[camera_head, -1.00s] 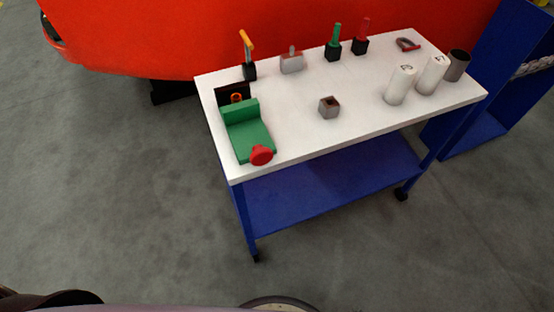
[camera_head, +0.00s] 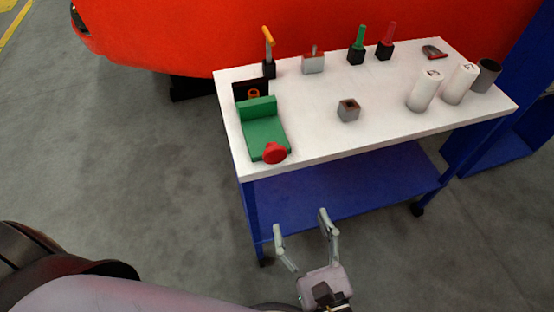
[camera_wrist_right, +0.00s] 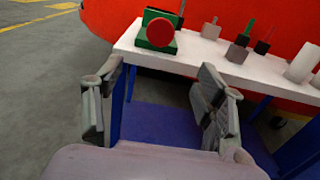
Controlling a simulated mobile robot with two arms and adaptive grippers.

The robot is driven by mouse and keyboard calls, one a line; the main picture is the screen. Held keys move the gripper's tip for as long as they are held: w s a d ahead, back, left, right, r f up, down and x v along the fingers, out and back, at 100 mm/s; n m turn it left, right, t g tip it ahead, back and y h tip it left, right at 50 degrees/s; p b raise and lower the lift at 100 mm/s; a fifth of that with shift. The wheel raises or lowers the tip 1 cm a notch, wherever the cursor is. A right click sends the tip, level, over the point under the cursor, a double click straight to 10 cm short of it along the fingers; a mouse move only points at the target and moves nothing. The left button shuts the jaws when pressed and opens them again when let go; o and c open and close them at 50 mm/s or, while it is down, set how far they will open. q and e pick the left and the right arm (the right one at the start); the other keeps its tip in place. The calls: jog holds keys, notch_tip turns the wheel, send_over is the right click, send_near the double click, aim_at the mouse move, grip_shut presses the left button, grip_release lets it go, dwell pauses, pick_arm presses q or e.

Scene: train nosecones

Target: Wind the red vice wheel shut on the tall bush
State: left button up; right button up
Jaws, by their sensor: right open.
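The green vice (camera_head: 266,137) sits at the left end of the white table top, with its red wheel (camera_head: 274,153) at the front edge. Behind its green jaw, an orange ring (camera_head: 253,94) shows against a black plate (camera_head: 240,88). I cannot tell whether the ring is the tall bush. My right gripper (camera_head: 300,222) is open and empty, in front of the table and below its top, apart from the wheel. In the right wrist view the red wheel (camera_wrist_right: 160,59) appears beyond and between the open fingers (camera_wrist_right: 162,72). My left gripper is out of view.
A small grey block (camera_head: 348,110) stands mid-table. White cylinders (camera_head: 423,91) and a dark cup (camera_head: 487,75) stand at the right. Several handled tools line the back, including a yellow-handled one (camera_head: 268,45). The blue lower shelf (camera_head: 340,188) is clear. Floor left of the table is free.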

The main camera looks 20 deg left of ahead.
aim_at(276, 159)
jog(key=p+x, duration=0.2)
jog(key=x, duration=1.4)
jog(key=shift+w+a, duration=0.2)
jog(key=shift+w, duration=0.15)
jog(key=c, duration=1.1)
jog(key=shift+f+m, duration=0.1)
jog(key=shift+m, duration=0.3)
